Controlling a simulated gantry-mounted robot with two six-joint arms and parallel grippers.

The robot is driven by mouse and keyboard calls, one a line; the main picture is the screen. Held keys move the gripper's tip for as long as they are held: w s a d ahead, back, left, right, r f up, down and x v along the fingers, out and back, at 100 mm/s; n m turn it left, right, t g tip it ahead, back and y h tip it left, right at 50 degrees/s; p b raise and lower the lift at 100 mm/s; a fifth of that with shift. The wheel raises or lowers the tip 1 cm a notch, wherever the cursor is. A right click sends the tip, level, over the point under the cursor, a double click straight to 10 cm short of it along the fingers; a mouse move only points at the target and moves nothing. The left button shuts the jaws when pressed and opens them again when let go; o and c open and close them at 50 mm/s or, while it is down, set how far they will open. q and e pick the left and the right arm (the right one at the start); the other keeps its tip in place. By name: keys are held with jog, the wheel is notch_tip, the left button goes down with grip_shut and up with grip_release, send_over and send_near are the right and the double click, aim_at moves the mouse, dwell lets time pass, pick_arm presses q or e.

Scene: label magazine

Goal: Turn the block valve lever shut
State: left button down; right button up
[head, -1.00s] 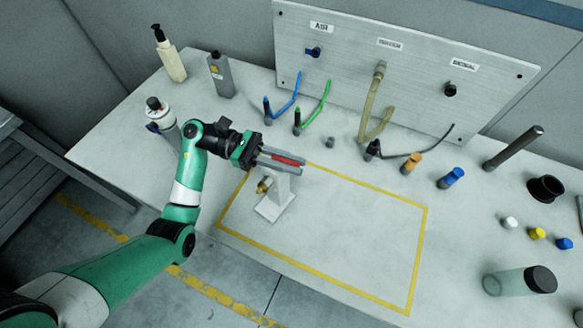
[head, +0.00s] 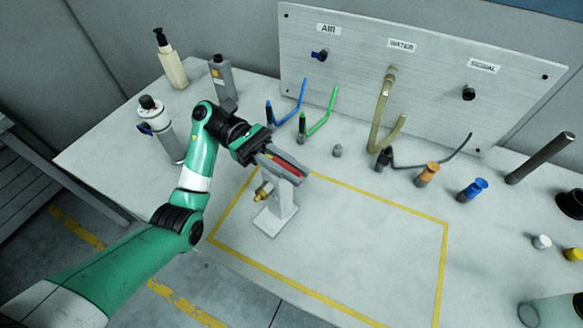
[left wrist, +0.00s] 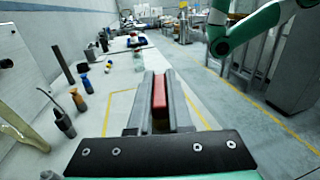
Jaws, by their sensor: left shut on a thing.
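The block valve (head: 277,213) is a pale grey stand with a brass fitting (head: 263,192) on its left side. It stands upright near the left end of a yellow-outlined area on the bench. Its red lever (head: 287,164) lies across the top. My left gripper (head: 302,173) is shut on the lever, with a grey finger along each side. In the left wrist view the lever (left wrist: 159,92) shows as a red strip between the fingers. The fingers hide most of the lever and the top of the valve. My right gripper is not in view.
Behind stands a panel (head: 430,85) with AIR, WATER and SIGNAL ports. Blue (head: 292,105) and green (head: 324,113) hoses stand near the gripper. The outlined area (head: 350,235) right of the valve is clear.

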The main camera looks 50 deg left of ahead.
pick_arm(q)
jog(key=c, duration=0.8)
grip_release()
jog(key=shift+c, duration=0.2)
jog(key=shift+a, duration=0.1)
jog(key=shift+a, duration=0.3)
jog(key=a, duration=0.1)
jog(key=b, duration=0.1)
jog(key=a+f+b, duration=0.1)
jog(key=shift+s+a, duration=0.3)
jog(key=shift+a, duration=0.05)
jog(key=a+b, duration=0.1)
jog(key=b, duration=0.1)
jog(key=a+b, duration=0.1)
jog(key=b, duration=0.2)
jog(key=a+r+b, duration=0.1)
jog(key=a+b, duration=0.1)
jog(key=shift+s, duration=0.4)
jog(key=shift+d, duration=0.1)
